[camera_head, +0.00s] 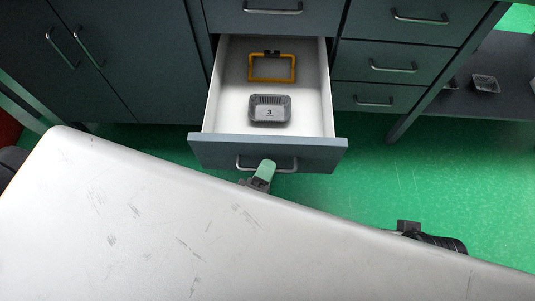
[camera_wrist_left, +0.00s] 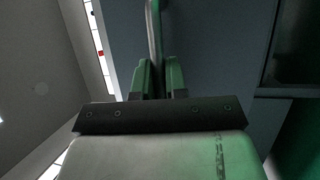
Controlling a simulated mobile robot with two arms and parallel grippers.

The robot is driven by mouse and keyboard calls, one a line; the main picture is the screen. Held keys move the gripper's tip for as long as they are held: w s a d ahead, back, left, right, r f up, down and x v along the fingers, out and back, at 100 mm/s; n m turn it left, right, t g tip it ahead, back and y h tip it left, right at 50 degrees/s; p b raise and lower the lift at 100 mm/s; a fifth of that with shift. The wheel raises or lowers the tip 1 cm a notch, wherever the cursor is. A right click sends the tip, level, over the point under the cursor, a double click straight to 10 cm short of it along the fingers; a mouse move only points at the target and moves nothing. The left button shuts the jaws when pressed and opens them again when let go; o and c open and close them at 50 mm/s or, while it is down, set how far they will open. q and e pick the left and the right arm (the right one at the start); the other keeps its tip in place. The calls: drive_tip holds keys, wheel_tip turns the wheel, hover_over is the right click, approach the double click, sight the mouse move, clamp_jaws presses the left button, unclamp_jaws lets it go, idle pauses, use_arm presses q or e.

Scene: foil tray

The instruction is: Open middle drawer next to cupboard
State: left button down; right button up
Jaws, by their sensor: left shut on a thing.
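The drawer (camera_head: 212,137) beside the cupboard (camera_head: 110,70) is pulled well out, and its white inside shows. It has a grey front with a metal bar handle (camera_head: 285,170). My left gripper (camera_head: 264,170) is at the front of this handle, shut on it. In the left wrist view the handle bar (camera_wrist_left: 154,35) runs between the green fingers of my left gripper (camera_wrist_left: 158,80). A dark part at the table's far edge, lower right in the head view, seems to be my right gripper (camera_head: 410,227); its fingers are not clear.
A foil tray (camera_head: 270,108) and a yellow frame (camera_head: 272,68) lie in the open drawer. The drawer above (camera_head: 270,22) and the drawers at right (camera_head: 378,67) are shut. A scratched white tabletop (camera_head: 140,220) fills the foreground. Green floor (camera_head: 370,180) is clear right of the drawer.

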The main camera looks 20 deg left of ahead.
use_arm(q)
drive_tip(key=shift+s, duration=0.15)
drive_tip(key=c, duration=1.2)
unclamp_jaws()
drive_tip(key=v, duration=1)
drive_tip(key=shift+s+f, duration=0.1)
drive_tip(key=shift+s, duration=0.3)
